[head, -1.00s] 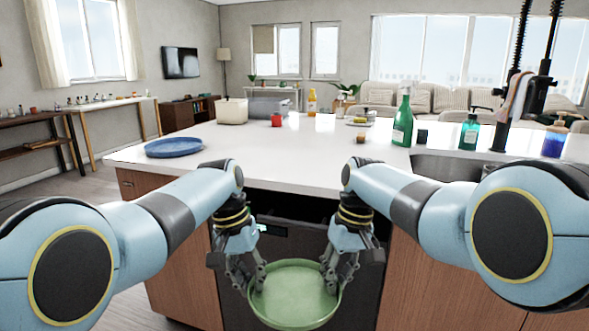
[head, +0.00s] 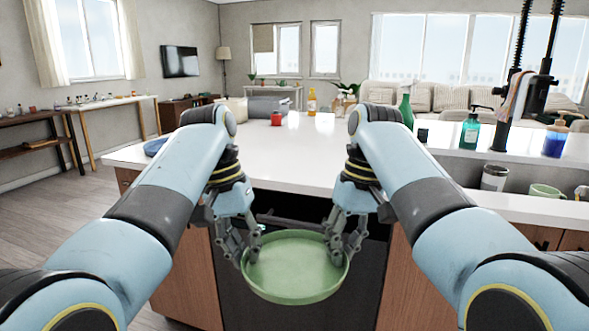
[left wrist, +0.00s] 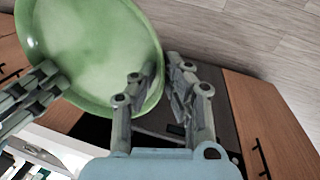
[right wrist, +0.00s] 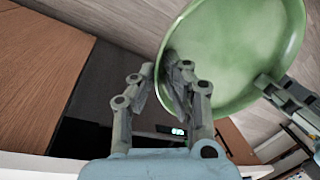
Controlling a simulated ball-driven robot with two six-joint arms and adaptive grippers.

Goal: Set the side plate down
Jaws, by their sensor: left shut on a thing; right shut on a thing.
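A green side plate (head: 295,270) is held between my two grippers in front of the island, below the level of the countertop. My left gripper (head: 243,256) is shut on its left rim. My right gripper (head: 345,246) is shut on its right rim. The plate's face is turned up and toward the head camera. The plate also shows in the left wrist view (left wrist: 90,45) and in the right wrist view (right wrist: 240,50), with fingers on both sides of its rim.
The white island countertop (head: 290,165) has a clear middle. A blue plate (head: 154,146), partly hidden by my left arm, lies at its left. A red jar (head: 276,118) and orange bottle (head: 312,103) stand toward the back. A green bottle (head: 471,130) stands at the right, near a tumbler (head: 494,177) and a mug (head: 544,191).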

